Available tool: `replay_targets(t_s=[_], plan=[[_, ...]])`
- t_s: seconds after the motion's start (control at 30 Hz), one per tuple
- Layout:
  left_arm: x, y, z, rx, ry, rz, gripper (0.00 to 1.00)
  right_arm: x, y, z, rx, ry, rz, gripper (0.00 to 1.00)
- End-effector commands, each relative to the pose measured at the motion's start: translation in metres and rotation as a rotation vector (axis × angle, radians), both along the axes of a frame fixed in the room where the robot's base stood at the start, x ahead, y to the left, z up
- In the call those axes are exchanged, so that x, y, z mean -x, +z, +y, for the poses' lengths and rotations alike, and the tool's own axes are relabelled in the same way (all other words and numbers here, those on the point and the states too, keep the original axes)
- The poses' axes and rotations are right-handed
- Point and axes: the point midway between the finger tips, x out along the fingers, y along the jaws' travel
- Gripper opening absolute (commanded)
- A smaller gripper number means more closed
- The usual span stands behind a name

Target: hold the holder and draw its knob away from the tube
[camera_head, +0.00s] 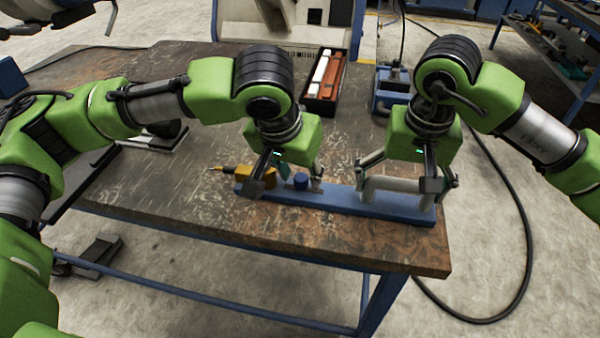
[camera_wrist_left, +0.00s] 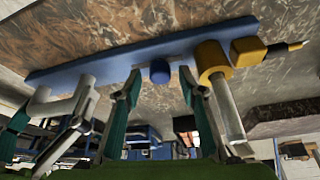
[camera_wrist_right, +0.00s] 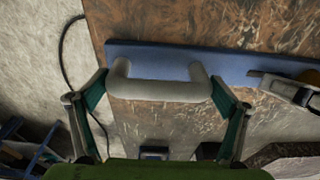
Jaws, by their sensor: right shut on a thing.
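The holder is a long blue bar (camera_head: 335,197) lying on the table near its front edge. A pale handle (camera_head: 395,184) stands at its right end. My right gripper (camera_head: 405,186) is shut on this handle, one finger at each end, as the right wrist view shows. A small blue knob (camera_head: 301,181) sits mid-bar; it also shows in the left wrist view (camera_wrist_left: 160,71). My left gripper (camera_wrist_left: 160,86) is open, its fingers on either side of the knob, with gaps visible. Beside the knob, a yellow ring (camera_wrist_left: 212,62) surrounds a pale tube (camera_wrist_left: 229,108).
A yellow block with a dark tip (camera_wrist_left: 250,50) is at the bar's end. A dark tray with red and white items (camera_head: 325,85) and a blue device (camera_head: 392,88) stand behind. The worn table top (camera_head: 180,200) is clear left of the bar.

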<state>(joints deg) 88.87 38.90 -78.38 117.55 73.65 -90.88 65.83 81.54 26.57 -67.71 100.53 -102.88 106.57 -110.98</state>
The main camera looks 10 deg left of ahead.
Motion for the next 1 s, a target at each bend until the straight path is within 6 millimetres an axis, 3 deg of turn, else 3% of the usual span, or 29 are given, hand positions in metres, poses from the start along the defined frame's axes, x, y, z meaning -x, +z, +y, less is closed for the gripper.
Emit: replay_targets(t_s=[0.33,0.47,0.5,0.67,1.0], plan=[[-0.001,-0.004,0.0,0.0,0.0,0.0,0.37,-0.001,0.002,0.001,-0.003,-0.001,-0.004,0.4],[-0.001,-0.004,0.0,0.0,-0.001,0.0,0.03,-0.001,0.002,0.001,-0.003,-0.001,-0.004,0.4],[-0.001,-0.004,0.0,0.0,-0.001,0.0,0.0,-0.001,0.002,0.001,-0.003,-0.001,-0.004,0.4],[-0.001,-0.004,-0.003,0.0,-0.002,0.001,0.0,-0.001,0.002,0.001,-0.003,-0.001,-0.004,0.4],[-0.001,-0.004,-0.036,0.002,-0.005,0.0,0.0,0.0,0.002,0.001,-0.004,0.001,-0.003,0.4]])
